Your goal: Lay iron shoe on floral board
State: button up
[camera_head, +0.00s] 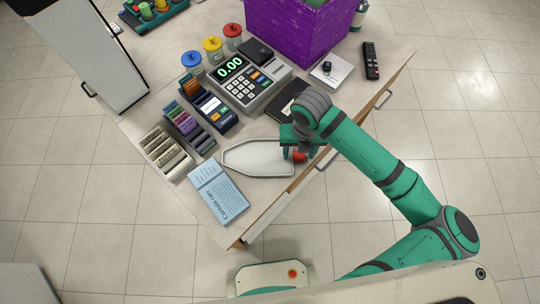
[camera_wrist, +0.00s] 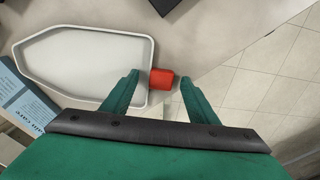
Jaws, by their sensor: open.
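The iron shoe (camera_head: 258,158) is a pale, shallow, rimmed plate, pointed at its left end, lying flat on the counter near the front edge. It fills the upper left of the wrist view (camera_wrist: 82,65). A red tab (camera_wrist: 162,79) sticks out from its blunt end. My gripper (camera_head: 297,152) is open at that end; in the wrist view its fingers stand on either side of the red tab, with a gap to each side. I see no floral-patterned board in either view.
A blue booklet (camera_head: 218,191) lies close left of the shoe. The counter edge is close by my gripper.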

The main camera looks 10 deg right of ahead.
jog(key=shift+f, duration=0.1)
jog(key=c, duration=1.3)
jog(key=shift+o, duration=0.2)
